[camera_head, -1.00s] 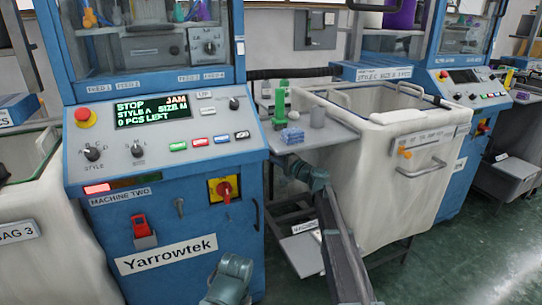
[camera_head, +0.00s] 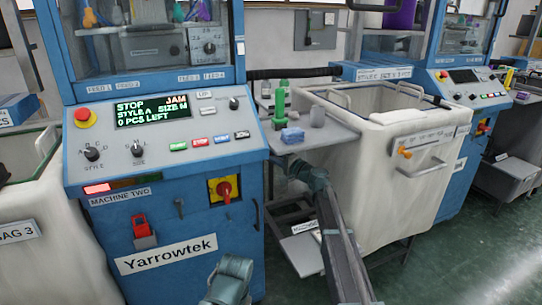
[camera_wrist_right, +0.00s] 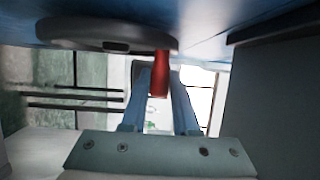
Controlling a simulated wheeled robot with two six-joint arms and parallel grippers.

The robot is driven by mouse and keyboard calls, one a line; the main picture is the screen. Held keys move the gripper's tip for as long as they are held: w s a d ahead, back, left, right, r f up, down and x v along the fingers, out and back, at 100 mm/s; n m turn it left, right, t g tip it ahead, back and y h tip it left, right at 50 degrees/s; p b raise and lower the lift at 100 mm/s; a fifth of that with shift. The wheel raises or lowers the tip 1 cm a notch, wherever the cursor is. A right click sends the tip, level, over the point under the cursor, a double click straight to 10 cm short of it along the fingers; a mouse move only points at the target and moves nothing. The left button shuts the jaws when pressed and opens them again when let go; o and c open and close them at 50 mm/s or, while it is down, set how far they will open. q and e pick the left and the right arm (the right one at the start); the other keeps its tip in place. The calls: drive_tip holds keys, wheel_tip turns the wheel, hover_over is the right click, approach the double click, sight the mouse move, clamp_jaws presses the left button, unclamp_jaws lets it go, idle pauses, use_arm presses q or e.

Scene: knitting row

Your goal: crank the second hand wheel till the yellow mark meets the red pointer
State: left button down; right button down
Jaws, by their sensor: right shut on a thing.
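The grey hand wheel (camera_wrist_right: 110,33) shows edge-on at the top of the right wrist view, close to a blue machine surface. Its red crank handle (camera_wrist_right: 160,74) hangs down between the fingers of my right gripper (camera_wrist_right: 158,90), which is shut on it. In the head view my right arm reaches to the side of machine two, and its gripper and the wheel are hidden there. The yellow mark and the red pointer do not show in either view. My left gripper is out of view; only part of my left arm shows at the bottom.
Machine two's panel (camera_head: 160,128) reads STOP and JAM. A small side table (camera_head: 335,133) holds a green object (camera_head: 281,100) and blue folded pieces (camera_head: 292,136). A white fabric bin (camera_head: 370,185) stands right of my right arm. Open green floor lies at lower right.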

drive_tip(key=shift+s+d+f+n+t+y+b, duration=0.15)
drive_tip(key=shift+s+f+n+t+y+b, duration=0.45)
drive_tip(key=shift+b, duration=2.2)
drive_tip(key=shift+s+d+f+n+t+y+b, duration=0.2)
drive_tip(key=shift+f+n+t+y+b, duration=0.75)
drive_tip(key=shift+b, duration=1.8)
drive_tip(key=shift+s+d+f+n+t+y+b, duration=0.15)
drive_tip(key=shift+s+f+n+y+b, duration=0.7)
drive_tip(key=shift+b, duration=1.95)
drive_tip(key=shift+w+f+m+y, duration=0.1)
drive_tip(key=shift+w+m+y, duration=0.2)
drive_tip(key=shift+w+y, duration=0.2)
drive_tip(key=c, duration=0.7)
unclamp_jaws()
drive_tip(key=shift+s, duration=0.1)
